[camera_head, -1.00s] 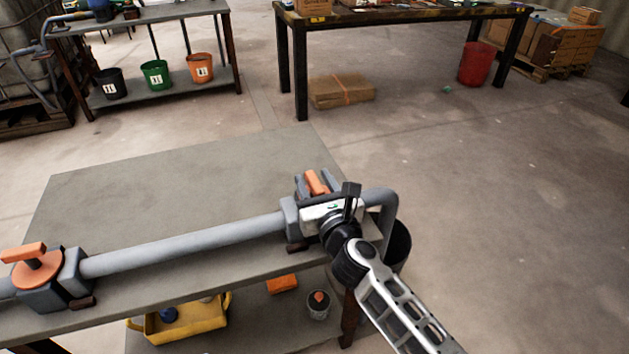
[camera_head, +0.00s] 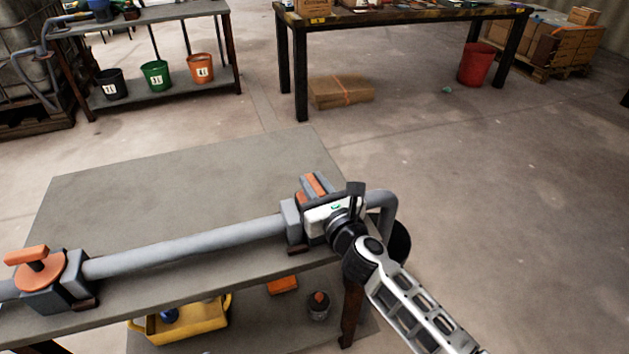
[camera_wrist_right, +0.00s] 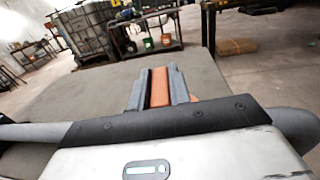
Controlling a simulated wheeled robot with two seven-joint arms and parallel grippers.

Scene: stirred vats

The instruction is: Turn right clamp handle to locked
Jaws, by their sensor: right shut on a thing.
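The right clamp's orange handle (camera_head: 314,184) is at the right end of the grey pipe on the table, partly hidden behind my right gripper. In the right wrist view the orange handle (camera_wrist_right: 159,87) lies between the two grey fingers. My right gripper (camera_head: 313,186) is shut on this handle, its arm coming in from the lower right. The clamp's grey body (camera_head: 290,220) shows beside the gripper. The left clamp (camera_head: 40,272), with its own orange handle, sits at the far left of the pipe. My left gripper is not in view.
The grey pipe (camera_head: 185,248) runs across the grey table (camera_head: 180,190) and bends down at its right end. A yellow bin (camera_head: 185,325) and an orange block (camera_head: 283,284) are on the shelf below. The table's back part is clear.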

